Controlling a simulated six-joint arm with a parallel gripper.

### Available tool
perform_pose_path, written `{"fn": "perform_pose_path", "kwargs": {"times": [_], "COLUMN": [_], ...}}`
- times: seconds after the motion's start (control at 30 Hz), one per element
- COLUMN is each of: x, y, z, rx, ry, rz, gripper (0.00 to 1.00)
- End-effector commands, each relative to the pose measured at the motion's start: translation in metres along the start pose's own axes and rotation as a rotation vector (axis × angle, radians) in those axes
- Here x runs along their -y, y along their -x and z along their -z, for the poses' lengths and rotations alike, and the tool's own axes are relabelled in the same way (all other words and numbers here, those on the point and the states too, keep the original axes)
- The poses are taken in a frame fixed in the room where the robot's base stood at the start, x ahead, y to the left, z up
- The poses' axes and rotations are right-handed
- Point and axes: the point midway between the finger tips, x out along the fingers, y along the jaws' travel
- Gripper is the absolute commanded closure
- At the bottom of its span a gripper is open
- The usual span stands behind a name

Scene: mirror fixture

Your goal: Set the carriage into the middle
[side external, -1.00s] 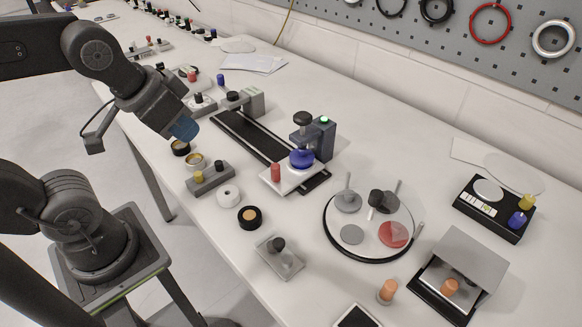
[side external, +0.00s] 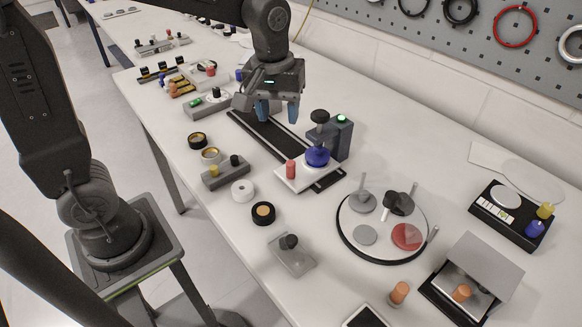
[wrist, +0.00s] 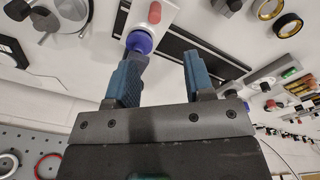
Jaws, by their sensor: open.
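The carriage (side external: 300,178) is a white plate with a red peg and a blue knob. It sits on the black rail (side external: 262,134), at the near right end in the side view, beside a dark grey block (side external: 343,136) with a green light. A black knob stands above the blue one. My gripper (side external: 278,111) hangs over the far part of the rail, its blue fingers apart and empty. In the wrist view the carriage (wrist: 167,18) lies beyond the fingertips (wrist: 161,58), apart from them.
A round tray (side external: 382,252) with discs stands right of the rail. Rings and a grey block with yellow and black knobs (side external: 226,173) lie on the near side. A black scale (side external: 510,212) and an open box (side external: 470,283) are far right.

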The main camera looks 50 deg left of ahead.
Motion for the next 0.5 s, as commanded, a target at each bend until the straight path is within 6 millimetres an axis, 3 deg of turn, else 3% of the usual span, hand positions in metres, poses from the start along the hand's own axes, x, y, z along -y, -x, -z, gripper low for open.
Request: {"fn": "perform_pose_path", "kwargs": {"times": [0.2, 0.37, 0.5], "x": [-0.017, -0.017, -0.016], "y": [-0.024, -0.035, -0.057], "z": [0.016, 0.017, 0.015], "rx": [0.056, 0.062, 0.064], "ry": [0.119, 0.134, 0.132], "rz": [0.052, 0.059, 0.06], "gripper": [0.52, 0.52, 0.52]}}
